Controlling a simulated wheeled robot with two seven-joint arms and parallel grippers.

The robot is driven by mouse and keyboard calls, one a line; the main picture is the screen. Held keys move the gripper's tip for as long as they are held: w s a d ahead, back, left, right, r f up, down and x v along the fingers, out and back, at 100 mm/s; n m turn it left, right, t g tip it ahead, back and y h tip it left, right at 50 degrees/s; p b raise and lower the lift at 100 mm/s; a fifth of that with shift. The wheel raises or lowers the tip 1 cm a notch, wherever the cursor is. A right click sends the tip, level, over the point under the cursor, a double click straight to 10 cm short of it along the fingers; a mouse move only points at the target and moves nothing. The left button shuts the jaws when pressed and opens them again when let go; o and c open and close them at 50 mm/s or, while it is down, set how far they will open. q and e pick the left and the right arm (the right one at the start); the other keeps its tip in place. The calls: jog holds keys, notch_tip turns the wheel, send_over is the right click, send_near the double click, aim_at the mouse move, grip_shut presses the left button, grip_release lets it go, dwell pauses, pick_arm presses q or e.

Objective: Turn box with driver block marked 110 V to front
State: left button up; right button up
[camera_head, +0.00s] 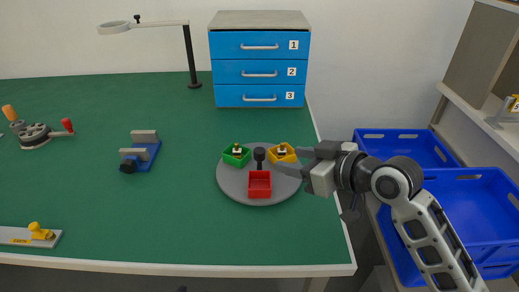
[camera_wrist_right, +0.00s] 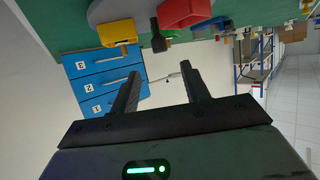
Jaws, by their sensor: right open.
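A round grey turntable (camera_head: 228,184) stands near the table's right edge. It carries a green box (camera_head: 237,161) at back left, a yellow box (camera_head: 273,153) at back right and a red box (camera_head: 260,191) at the front. A black knob (camera_head: 259,156) stands at its middle. The green and yellow boxes each hold a small block; I cannot read any 110 V mark. The red box looks empty. My right gripper (camera_head: 289,160) is open beside the yellow box, reaching in from the right. Its empty fingers (camera_wrist_right: 160,72) show in the right wrist view. My left gripper is out of view.
A blue drawer unit (camera_head: 260,70) stands at the back. A lamp arm (camera_head: 190,55), a blue fixture (camera_head: 144,153), a red-handled device (camera_head: 36,133) and a yellow-knobbed plate (camera_head: 20,236) are left of the turntable. Blue crates (camera_head: 470,205) lie beyond the right edge. The table's front middle is clear.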

aim_at(264, 153)
jog(key=x, duration=1.1)
jog(key=shift+w+a+f, duration=0.1)
jog(key=shift+w+f, duration=0.05)
grip_shut()
